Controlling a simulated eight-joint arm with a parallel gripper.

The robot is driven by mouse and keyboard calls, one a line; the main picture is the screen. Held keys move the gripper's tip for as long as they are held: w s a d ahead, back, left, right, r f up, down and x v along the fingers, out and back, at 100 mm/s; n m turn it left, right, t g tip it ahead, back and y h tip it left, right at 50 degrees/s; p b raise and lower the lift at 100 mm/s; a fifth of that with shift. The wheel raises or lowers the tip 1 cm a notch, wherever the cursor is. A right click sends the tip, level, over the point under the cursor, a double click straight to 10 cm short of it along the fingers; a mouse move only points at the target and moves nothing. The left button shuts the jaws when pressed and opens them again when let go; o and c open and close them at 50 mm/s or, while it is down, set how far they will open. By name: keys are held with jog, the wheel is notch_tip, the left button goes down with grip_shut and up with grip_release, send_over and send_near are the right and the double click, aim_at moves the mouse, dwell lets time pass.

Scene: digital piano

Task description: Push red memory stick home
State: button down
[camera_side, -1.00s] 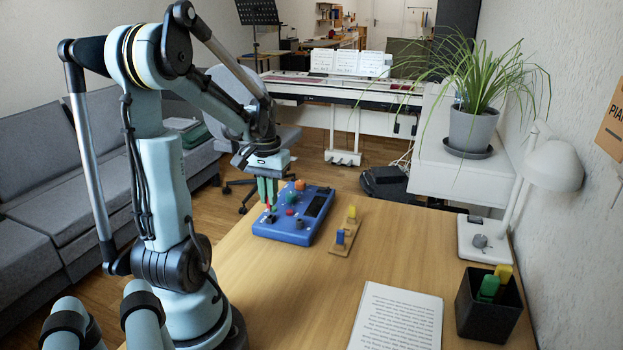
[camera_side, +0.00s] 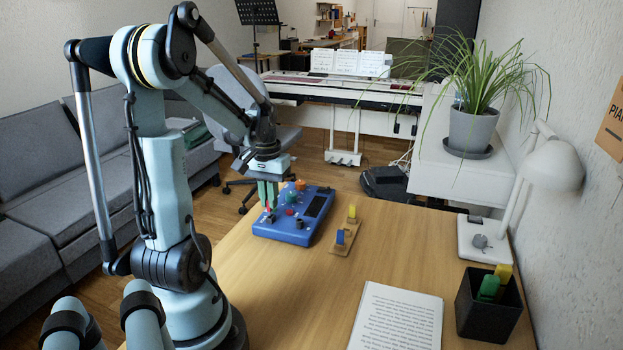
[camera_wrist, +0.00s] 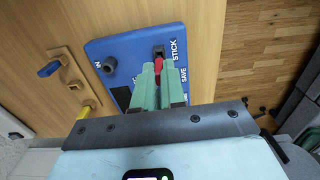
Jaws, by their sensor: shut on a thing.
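The red memory stick (camera_wrist: 159,67) shows between the green fingertips of my gripper (camera_wrist: 160,82) in the wrist view, beside the printed word STICK on the blue box (camera_wrist: 135,45). My gripper is shut on the stick. In the side view my gripper (camera_side: 268,203) points down at the left part of the blue box (camera_side: 283,235), with a bit of red at its tips. The stick's far end meets a dark socket (camera_wrist: 158,50). The fingers hide part of the stick, and I cannot tell how deep it sits.
A wooden holder (camera_side: 340,247) with a blue and a yellow stick stands right of the box. The box carries several knobs, one orange (camera_side: 300,185). Papers (camera_side: 398,318), a black pen cup (camera_side: 488,315) and a lamp (camera_side: 552,165) are farther right. The table between is clear.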

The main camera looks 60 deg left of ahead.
jog(key=shift+f, duration=0.75)
jog(key=c, duration=1.1)
grip_release()
jog(key=shift+r, duration=2.5)
jog(key=shift+r, duration=0.1)
